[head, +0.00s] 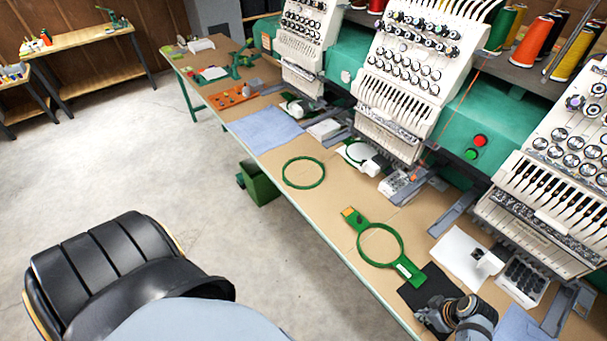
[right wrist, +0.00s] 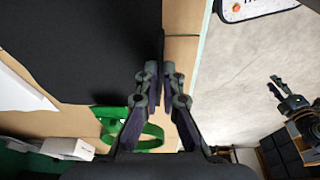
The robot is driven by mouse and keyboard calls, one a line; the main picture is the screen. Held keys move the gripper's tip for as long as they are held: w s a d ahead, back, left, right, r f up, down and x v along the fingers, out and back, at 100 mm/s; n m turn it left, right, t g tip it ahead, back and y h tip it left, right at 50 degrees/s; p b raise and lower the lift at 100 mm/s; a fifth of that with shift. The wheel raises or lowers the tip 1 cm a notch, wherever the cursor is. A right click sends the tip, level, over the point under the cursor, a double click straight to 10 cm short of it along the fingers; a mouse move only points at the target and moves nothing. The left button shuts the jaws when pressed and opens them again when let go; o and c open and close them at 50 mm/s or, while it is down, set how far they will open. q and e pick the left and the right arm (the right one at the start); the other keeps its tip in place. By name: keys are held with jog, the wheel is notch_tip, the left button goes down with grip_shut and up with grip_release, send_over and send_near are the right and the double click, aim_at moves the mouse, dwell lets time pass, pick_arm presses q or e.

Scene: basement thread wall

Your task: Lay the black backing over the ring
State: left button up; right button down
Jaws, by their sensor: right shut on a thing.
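The black backing (head: 425,287) is a flat dark sheet on the table, just right of and nearer than the green ring with tabs (head: 380,245). My right gripper (head: 430,312) is at the sheet's near edge. In the right wrist view, its fingers (right wrist: 161,72) are shut on the edge of the backing (right wrist: 75,45), which fills the upper left. Part of the green ring (right wrist: 148,137) shows beyond the sheet. In the head view the ring is uncovered, its lower tab close to the sheet. A dark gripper-like shape, probably my left gripper (right wrist: 290,100), is small over the floor; its jaws are unclear.
A second, plain green hoop (head: 303,173) lies farther left on the table (head: 325,205). Embroidery machines (head: 415,70) line the back. A white sheet (head: 460,255) and a tray of dark pieces (head: 523,280) lie right of the backing.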

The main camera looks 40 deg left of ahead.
jog(key=shift+r, duration=0.1)
jog(key=p+v, duration=0.2)
jog(key=shift+w+a+r+p, duration=0.1)
jog(key=shift+a+r+p, duration=0.1)
jog(key=shift+r+p, duration=0.15)
jog(key=shift+a+v, duration=0.25)
jog(key=shift+v, duration=0.8)
jog(key=shift+w, duration=0.1)
